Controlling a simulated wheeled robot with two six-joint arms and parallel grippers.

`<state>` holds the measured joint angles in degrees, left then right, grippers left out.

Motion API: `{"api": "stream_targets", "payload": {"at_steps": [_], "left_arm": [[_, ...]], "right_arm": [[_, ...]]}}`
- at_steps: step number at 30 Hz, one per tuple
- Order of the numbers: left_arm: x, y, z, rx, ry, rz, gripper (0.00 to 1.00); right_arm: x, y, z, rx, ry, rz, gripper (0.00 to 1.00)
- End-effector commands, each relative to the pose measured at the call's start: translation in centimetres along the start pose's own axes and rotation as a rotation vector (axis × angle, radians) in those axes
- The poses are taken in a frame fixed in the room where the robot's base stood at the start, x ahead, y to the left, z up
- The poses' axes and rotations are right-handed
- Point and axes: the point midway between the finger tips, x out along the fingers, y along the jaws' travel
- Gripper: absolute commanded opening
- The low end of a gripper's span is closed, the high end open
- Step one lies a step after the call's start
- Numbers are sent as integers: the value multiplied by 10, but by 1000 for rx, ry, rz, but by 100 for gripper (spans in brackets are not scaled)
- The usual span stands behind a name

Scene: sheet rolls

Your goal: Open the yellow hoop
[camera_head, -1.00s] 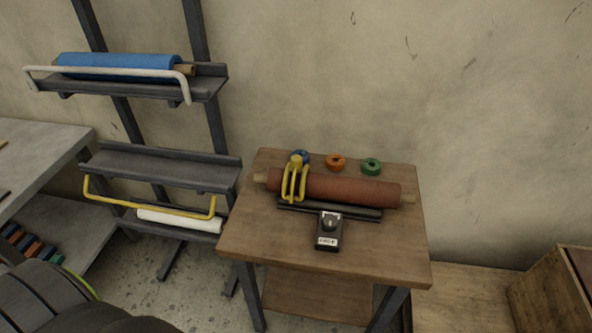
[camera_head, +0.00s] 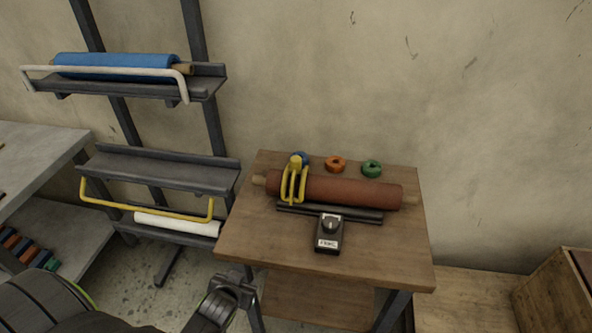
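A yellow hoop (camera_head: 146,209) is a thin bar with bent ends at the lower rack shelf (camera_head: 160,170). Its long bar hangs below and in front of the shelf's front edge, and a white roll (camera_head: 178,225) shows behind and below it. Another yellow piece (camera_head: 294,181), with two loops, sits over the left part of the red-brown roll (camera_head: 335,188) on the wooden table. My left arm comes in from the bottom left; its end (camera_head: 237,287) is in front of the table's left leg, well below the yellow hoop. Its fingers cannot be made out. My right gripper is out of view.
A blue roll (camera_head: 120,64) lies on the upper shelf behind a white hoop (camera_head: 100,71). The wooden table (camera_head: 270,245) bears a black dial box (camera_head: 329,234) and tape rings at the back. A grey bench (camera_head: 40,150) stands left, a wooden crate (camera_head: 555,300) right.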

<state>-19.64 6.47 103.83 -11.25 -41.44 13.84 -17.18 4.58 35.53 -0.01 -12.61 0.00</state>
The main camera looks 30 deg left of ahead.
Motion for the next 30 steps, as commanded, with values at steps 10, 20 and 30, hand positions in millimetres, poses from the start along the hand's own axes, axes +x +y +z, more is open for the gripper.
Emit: {"api": "stream_targets", "payload": {"at_steps": [10,20,30], "left_arm": [[-30,2,-130,-79,387,1,51],[-49,28,-222,-104,759,120,51],[-32,33,-250,-102,788,134,51]], "right_arm": [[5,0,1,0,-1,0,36],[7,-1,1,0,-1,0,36],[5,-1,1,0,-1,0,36]]}}
